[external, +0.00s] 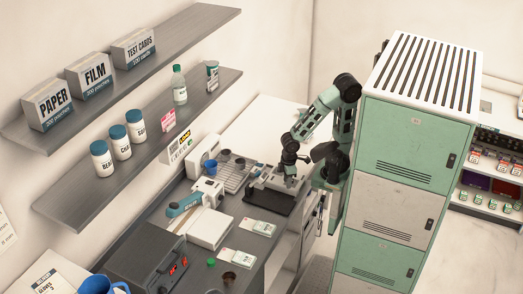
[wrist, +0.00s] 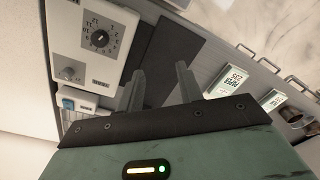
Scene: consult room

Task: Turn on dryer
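A white device with a large numbered dial (wrist: 100,38), a smaller knob (wrist: 70,72) and a dark plate (wrist: 168,50) shows in the wrist view; it appears to be the dryer, but its label is too small to read. In the external view the likely dryer (external: 270,180) sits on the counter under my gripper, with a black plate (external: 262,200) at its front. My gripper (wrist: 160,85) is open and empty, its two fingers apart over the dark plate, to the right of the knobs. In the external view my gripper (external: 290,170) points down, partly blending with the device.
A small white unit with a blue part (wrist: 68,104) stands beside the dial panel. Printed cards (wrist: 225,82) lie on the counter.

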